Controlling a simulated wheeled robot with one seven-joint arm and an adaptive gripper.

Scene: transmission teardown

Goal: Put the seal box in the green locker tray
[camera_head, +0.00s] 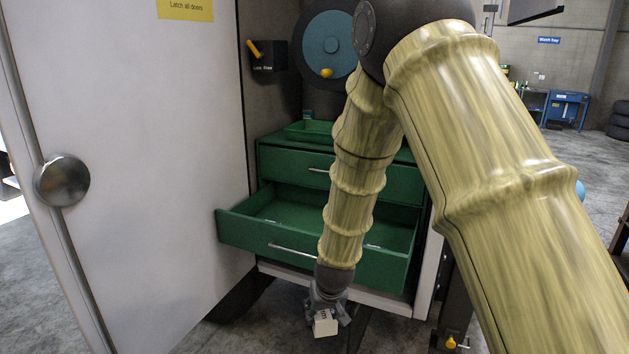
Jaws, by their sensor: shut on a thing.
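My gripper (328,312) hangs low in front of the open green drawer, near the bottom of the picture. It is shut on a small white box with dark lettering, the seal box (325,328). The box is held in the air, below the level of the drawer front and apart from it. A small green tray (308,127) sits on top of the green drawer cabinet, at the back of the locker. My arm hides its right part.
The open drawer (240,233) juts out and looks mostly empty, partly hidden by my arm. A shut green drawer (285,164) is above it. The white locker door (120,150) stands open at left. A lidded dark box (268,58) and blue disc (328,45) are above.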

